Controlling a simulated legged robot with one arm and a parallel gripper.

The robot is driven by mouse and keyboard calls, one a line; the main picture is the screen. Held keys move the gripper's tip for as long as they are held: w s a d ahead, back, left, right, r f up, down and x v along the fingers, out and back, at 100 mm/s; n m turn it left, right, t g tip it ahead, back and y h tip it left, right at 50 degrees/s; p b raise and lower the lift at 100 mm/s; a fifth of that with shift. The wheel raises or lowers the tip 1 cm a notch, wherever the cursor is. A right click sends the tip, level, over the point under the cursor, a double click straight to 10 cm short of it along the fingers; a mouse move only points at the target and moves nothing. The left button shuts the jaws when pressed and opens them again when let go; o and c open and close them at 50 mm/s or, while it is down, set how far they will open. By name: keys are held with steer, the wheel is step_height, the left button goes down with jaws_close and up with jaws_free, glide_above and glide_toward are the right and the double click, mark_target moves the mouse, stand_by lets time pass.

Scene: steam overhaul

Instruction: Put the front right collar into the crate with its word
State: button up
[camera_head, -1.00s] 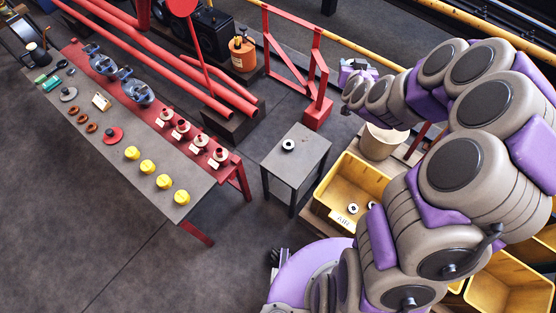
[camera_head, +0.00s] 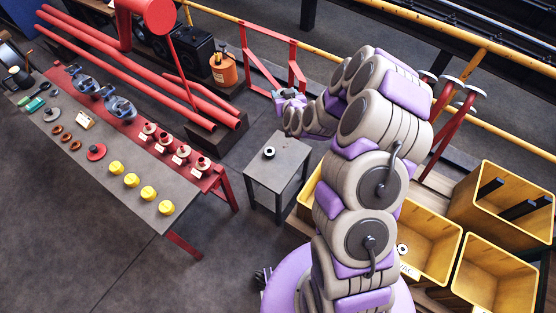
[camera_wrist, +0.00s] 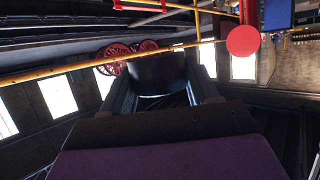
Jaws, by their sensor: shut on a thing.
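My gripper (camera_head: 287,98) is at the end of the arm, above and behind the small grey table, and partly hidden by my wrist. In the wrist view my gripper (camera_wrist: 165,92) is shut on a dark round thing (camera_wrist: 158,70); its shading hides whether it is a collar. One pale collar with a dark hole (camera_head: 269,152) lies on the small table (camera_head: 290,165). A yellow crate with a white word label (camera_head: 432,255) stands right of my arm and shows a pale ring inside. Another yellow crate (camera_head: 305,197) is mostly hidden behind my arm.
More yellow crates stand at right, one empty-looking (camera_head: 495,285) and one with dark bars (camera_head: 490,220). The long bench (camera_head: 120,190) at left carries several red fittings, yellow knobs (camera_head: 148,193) and blue-grey parts. A red frame (camera_head: 270,60) stands behind the small table. Floor at lower left is clear.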

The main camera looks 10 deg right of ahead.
steer(key=s+f+n+y, duration=0.1)
steer(key=s+f, duration=0.1)
steer(key=f, duration=0.8)
steer(key=s+f+n+y, duration=0.1)
steer(key=s+f, duration=0.1)
steer(key=f, duration=0.8)
steer(key=s+a+f+n+g+y, duration=0.1)
steer(key=s+a+f+n+y, duration=0.2)
steer(key=s+f, duration=1.25)
steer(key=m+b, duration=0.1)
steer(key=b, duration=0.1)
glide_above(280, 167)
steer(key=shift+w+f, duration=0.1)
steer(key=shift+f, duration=0.8)
steer(key=shift+f+b, duration=0.6)
steer(key=shift+f, duration=1.1)
steer(key=shift+f, duration=0.15)
steer(key=o, duration=1.4)
steer(key=shift+o, duration=0.2)
